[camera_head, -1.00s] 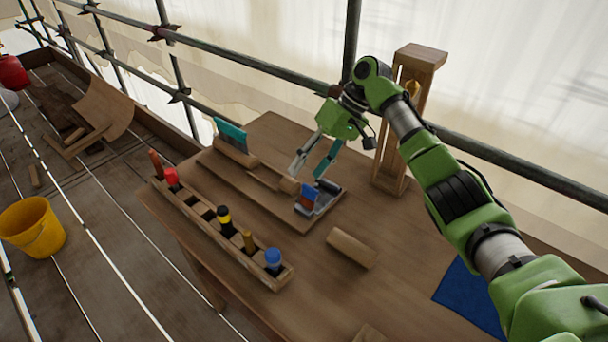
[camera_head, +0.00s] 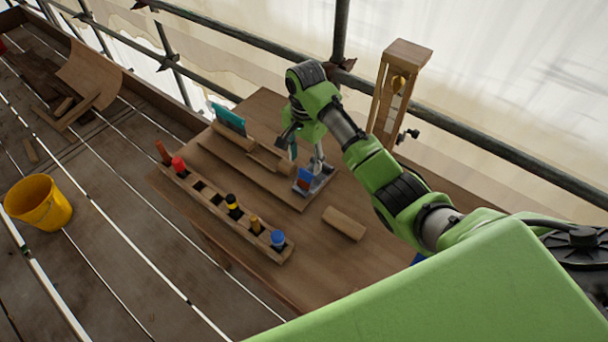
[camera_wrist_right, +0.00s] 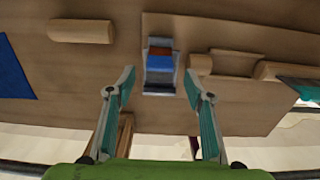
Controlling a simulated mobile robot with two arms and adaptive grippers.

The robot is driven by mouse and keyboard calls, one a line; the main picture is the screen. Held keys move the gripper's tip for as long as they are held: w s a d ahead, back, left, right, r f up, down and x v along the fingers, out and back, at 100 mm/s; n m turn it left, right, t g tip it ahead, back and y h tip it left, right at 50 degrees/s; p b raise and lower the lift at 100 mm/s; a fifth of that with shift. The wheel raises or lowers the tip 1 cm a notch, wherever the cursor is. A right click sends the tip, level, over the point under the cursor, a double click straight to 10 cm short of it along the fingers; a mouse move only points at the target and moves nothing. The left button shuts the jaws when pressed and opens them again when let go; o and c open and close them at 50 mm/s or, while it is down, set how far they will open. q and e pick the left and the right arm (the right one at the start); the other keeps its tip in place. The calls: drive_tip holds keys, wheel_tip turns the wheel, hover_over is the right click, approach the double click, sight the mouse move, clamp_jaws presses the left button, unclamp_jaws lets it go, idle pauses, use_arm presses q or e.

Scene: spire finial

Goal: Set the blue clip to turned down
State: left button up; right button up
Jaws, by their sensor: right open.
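The blue clip (camera_head: 303,179) shows as a small blue piece beside a red one, on a grey metal base (camera_head: 320,184) at the end of a wooden board on the bench. In the right wrist view the blue part (camera_wrist_right: 160,62) lies across the middle of the base, with red above it. My right gripper (camera_head: 306,158) is open and empty over the base, fingers pointing down. In the right wrist view its two teal-padded fingers (camera_wrist_right: 160,85) are spread either side of the clip, apart from it. The clip's exact tilt is hard to tell. My left gripper is not in view.
A wooden rack (camera_head: 215,203) with several coloured-top tools stands along the bench's front edge. A half-round wooden block (camera_head: 344,223) lies right of the base. A tall wooden frame (camera_head: 410,57) stands behind.

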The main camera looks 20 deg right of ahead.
sight(305, 173)
wheel_tip(305, 173, down, 9)
drive_tip(key=shift+p, duration=0.5)
drive_tip(key=c, duration=1.1)
